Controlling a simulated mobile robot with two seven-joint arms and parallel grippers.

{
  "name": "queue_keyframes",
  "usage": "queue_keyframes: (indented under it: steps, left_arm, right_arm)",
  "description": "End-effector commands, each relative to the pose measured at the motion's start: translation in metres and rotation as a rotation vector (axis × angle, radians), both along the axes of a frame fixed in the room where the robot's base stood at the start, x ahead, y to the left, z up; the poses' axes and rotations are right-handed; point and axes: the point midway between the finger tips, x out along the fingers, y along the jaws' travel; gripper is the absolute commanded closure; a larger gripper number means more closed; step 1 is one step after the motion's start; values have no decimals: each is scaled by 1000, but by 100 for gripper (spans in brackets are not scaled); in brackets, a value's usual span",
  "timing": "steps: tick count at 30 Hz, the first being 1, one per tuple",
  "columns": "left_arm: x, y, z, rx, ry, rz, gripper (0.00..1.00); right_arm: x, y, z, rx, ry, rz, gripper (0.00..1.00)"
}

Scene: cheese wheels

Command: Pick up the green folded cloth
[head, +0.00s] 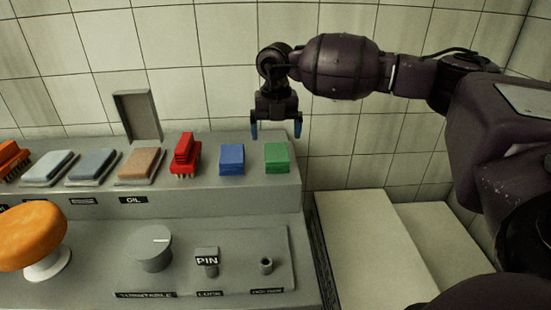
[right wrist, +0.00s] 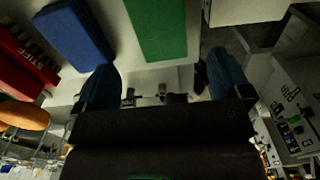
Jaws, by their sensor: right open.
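The green folded cloth (head: 277,158) lies at the right end of the grey shelf, beside the blue folded cloth (head: 232,159). My right gripper (head: 276,130) is open and empty above the shelf, close over the green and blue cloths, its blue fingertips pointing down and apart from them. In the right wrist view the green cloth (right wrist: 158,28) shows ahead of the gap between the open fingers (right wrist: 165,85), and the blue cloth (right wrist: 75,35) is ahead of the left finger. My left gripper is in neither view.
A red brush (head: 185,155) stands left of the blue cloth. Several pads on trays and an upright open lid (head: 138,116) are farther left. A tiled wall rises behind.

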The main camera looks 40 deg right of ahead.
Motion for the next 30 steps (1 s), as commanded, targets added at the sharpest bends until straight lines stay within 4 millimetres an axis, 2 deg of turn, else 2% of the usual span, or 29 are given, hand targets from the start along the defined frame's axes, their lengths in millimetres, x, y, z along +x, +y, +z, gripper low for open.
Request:
queue_keyframes:
  steps: [1,3,11,18,26,27,30]
  left_arm:
    - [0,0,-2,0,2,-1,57]
    - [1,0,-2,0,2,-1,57]
    - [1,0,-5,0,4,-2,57]
    - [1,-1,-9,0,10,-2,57]
    - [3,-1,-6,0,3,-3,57]
    - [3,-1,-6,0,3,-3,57]
    - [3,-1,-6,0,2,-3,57]
  right_arm:
    - [0,0,-9,-1,4,0,4]
    - [0,0,-16,0,4,0,4]
    - [0,-2,-33,0,4,0,4]
    - [1,-4,-65,0,4,0,4]
    - [1,-4,-70,1,0,0,4]
    - [1,-4,-70,1,0,0,6]
    - [1,-4,-69,1,0,0,21]
